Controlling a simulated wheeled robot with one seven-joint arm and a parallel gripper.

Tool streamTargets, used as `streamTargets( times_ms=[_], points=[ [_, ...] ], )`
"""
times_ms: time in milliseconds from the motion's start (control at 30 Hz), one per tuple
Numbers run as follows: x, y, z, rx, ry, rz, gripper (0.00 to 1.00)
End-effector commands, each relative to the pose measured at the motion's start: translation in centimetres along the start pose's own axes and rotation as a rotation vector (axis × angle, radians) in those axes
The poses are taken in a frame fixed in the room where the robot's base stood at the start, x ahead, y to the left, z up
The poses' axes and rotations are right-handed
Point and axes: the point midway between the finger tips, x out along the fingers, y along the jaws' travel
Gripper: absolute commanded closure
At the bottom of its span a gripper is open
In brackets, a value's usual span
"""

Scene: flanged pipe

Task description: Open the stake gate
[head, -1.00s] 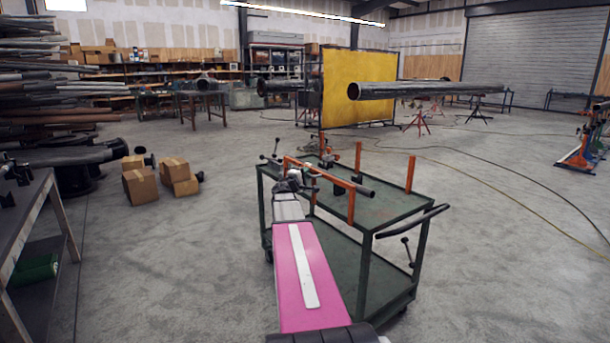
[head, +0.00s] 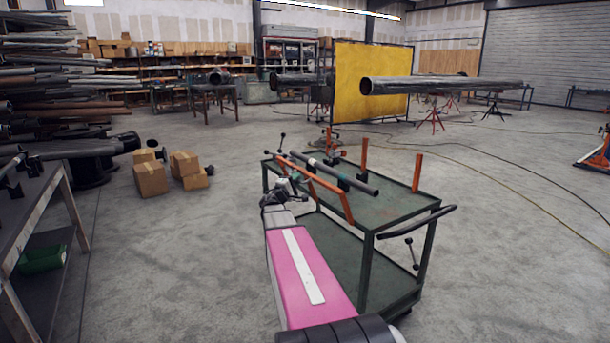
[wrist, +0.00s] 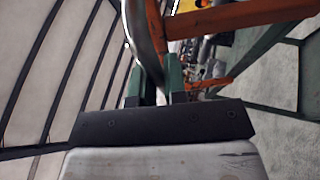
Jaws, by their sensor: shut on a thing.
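The stake gate (head: 322,180) is an orange bar frame along the left side of the green cart (head: 390,213), with its near leg slanting down to the cart's edge. My gripper (head: 284,183) is at the gate's left side, close to the cart's left edge. In the wrist view the green fingers of my gripper (wrist: 155,84) are shut on a grey curved bar, which looks like the gate's handle (wrist: 147,42). Orange gate parts (wrist: 240,17) pass just behind it. The exact grip is small and partly hidden by my arm in the head view.
A dark pipe (head: 345,177) lies on the cart top beside the gate. Orange stakes (head: 417,172) stand on the cart's far side. A workbench (head: 30,205) is at left, with cardboard boxes (head: 151,179) beyond it. The floor between boxes and cart is clear.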

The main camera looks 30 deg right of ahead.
Motion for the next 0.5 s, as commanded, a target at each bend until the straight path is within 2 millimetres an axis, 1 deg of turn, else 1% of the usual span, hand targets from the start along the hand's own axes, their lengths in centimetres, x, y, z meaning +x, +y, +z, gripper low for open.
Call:
streamTargets(
  times_ms=[33, 200, 300, 500],
  points=[
    [-0.9, -0.5, -0.3, 0.0, 0.0, -0.003, 1.0],
    [-2.9, -1.7, -1.2, 0.0, -0.001, -0.004, 1.0],
    [-3.9, -2.5, -1.6, 0.001, 0.0, -0.004, 1.0],
    [-5.3, -3.8, -2.2, 0.0, 0.0, -0.004, 1.0]
  ],
)
